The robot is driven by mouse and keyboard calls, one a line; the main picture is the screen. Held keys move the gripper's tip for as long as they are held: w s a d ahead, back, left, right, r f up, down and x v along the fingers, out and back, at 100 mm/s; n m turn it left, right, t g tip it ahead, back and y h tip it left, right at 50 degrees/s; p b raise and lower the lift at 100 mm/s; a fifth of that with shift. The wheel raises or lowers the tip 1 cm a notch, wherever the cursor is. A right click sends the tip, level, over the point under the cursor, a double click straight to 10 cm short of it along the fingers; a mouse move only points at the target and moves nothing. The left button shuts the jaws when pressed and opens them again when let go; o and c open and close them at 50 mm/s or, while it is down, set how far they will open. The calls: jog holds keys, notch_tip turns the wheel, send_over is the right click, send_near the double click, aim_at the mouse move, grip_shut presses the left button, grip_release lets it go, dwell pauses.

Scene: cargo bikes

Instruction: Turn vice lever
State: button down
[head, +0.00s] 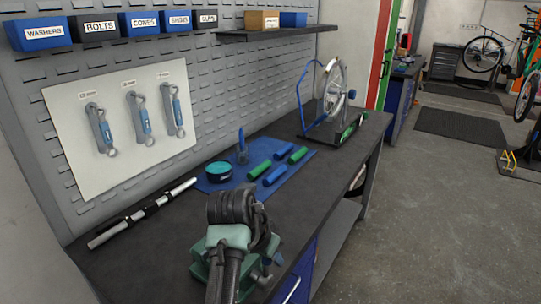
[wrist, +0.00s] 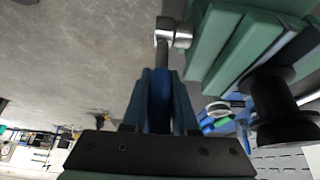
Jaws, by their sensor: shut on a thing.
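The green vice (head: 198,270) stands at the near front end of the dark workbench in the head view, partly covered by my arm. The wrist view shows its green body (wrist: 232,45) at the upper right. The vice lever (wrist: 160,98) has a blue grip and meets a bright metal joint at the top. My gripper (wrist: 163,76) is shut on the blue grip, with one finger on each side. In the head view my arm blocks a clear sight of the fingers and lever.
On the workbench (head: 330,185) lie a black-and-silver tool (head: 143,212) and a blue mat (head: 212,186) with green and blue grips. A wheel stand (head: 335,100) is at the far end. Pegboard bounds the left; open floor is right.

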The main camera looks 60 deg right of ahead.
jog(key=c, duration=0.7)
grip_release()
jog(key=shift+d, duration=0.25)
jog(key=shift+a, duration=0.1)
jog(key=shift+f, duration=0.15)
